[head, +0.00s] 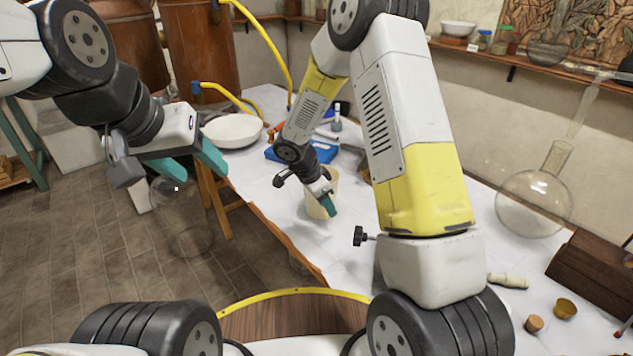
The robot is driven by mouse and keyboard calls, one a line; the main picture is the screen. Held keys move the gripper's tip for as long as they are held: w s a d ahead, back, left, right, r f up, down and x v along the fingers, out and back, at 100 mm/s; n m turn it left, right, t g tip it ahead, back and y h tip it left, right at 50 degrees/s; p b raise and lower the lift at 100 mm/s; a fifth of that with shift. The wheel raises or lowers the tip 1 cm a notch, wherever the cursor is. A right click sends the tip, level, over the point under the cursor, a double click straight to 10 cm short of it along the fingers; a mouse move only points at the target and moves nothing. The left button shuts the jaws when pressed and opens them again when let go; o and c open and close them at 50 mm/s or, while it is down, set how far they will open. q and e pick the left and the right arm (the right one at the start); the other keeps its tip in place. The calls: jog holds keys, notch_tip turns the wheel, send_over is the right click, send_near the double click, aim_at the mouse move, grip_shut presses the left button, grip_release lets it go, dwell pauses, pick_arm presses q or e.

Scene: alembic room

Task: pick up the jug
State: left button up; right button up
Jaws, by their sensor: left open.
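A pale cream vessel (316,208), which looks like the jug, stands on the white-covered table in the middle of the view. My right gripper (328,205) is at it, with a teal finger in front of its side. The gripper and wrist hide part of the vessel, so a handle does not show. I cannot tell whether the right fingers touch it or how far apart they are. My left gripper (203,174) is open and empty, out to the left beyond the table's edge, with its teal fingers apart.
A white bowl (232,131) and a blue tray (287,153) are farther back on the table. A round glass flask (535,203), a brown wooden box (597,270) and small cups (565,309) are at right. A clear glass vessel (182,225) shows below my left gripper.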

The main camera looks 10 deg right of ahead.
jog(key=shift+x, duration=1.35)
grip_shut()
jog(key=shift+r, duration=0.1)
